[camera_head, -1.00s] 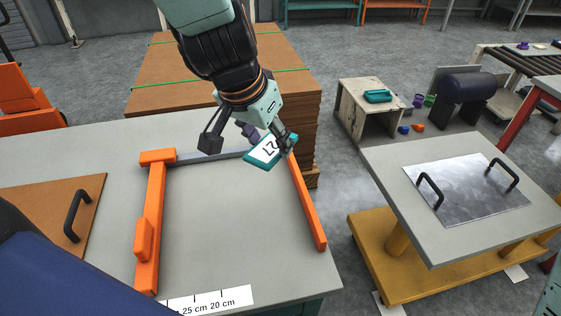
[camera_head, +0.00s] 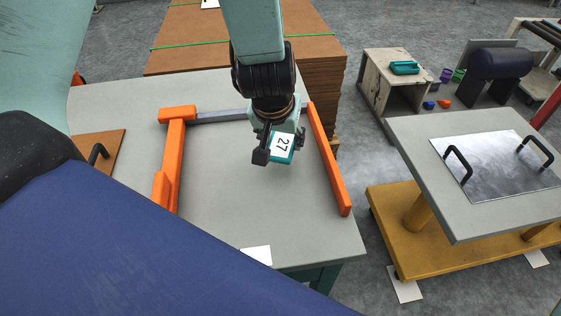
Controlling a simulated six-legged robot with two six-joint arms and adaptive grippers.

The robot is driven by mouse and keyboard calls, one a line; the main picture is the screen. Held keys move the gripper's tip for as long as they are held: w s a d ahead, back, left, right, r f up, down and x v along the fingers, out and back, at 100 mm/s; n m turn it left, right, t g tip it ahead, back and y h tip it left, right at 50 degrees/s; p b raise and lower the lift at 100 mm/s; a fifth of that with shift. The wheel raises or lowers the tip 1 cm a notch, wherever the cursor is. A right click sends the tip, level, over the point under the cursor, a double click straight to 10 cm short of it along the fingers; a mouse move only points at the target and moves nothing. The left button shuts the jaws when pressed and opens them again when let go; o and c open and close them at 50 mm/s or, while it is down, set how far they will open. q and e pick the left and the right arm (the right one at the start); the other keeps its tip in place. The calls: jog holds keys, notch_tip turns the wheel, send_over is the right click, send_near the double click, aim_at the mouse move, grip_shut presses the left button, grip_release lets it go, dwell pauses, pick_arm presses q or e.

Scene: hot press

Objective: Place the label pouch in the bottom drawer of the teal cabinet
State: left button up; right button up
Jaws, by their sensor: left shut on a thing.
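The label pouch (camera_head: 282,147) is a small teal piece with a white face marked 27. My left gripper (camera_head: 274,153) is shut on it and holds it above the grey table (camera_head: 250,212), between the orange bars of the frame. Part of the pouch is hidden by the gripper. A little teal of a leg or cabinet side (camera_head: 325,278) shows under the table's front right edge. I see no drawer of the teal cabinet. My right gripper is not in view.
Orange bars (camera_head: 329,160) and a grey bar (camera_head: 221,116) frame the tabletop. A stack of brown boards (camera_head: 300,44) stands behind. A yellow cart (camera_head: 418,251) with a handled metal plate (camera_head: 492,169) stands right. Floor shows between table and cart.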

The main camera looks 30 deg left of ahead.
aim_at(279, 150)
pick_arm(q)
jog(key=shift+s+a+f+b, duration=0.2)
jog(key=shift+f+b, duration=0.15)
jog(key=shift+f, duration=0.35)
jog(key=shift+d+f+b, duration=0.2)
jog(key=shift+f+b, duration=0.15)
jog(key=shift+b, duration=0.05)
notch_tip(279, 150, down, 3)
jog(key=b, duration=0.2)
jog(key=shift+a+b, duration=0.15)
jog(key=shift+b, duration=0.25)
jog(key=shift+w+r, duration=0.1)
jog(key=shift+f, duration=0.2)
jog(key=o, duration=1)
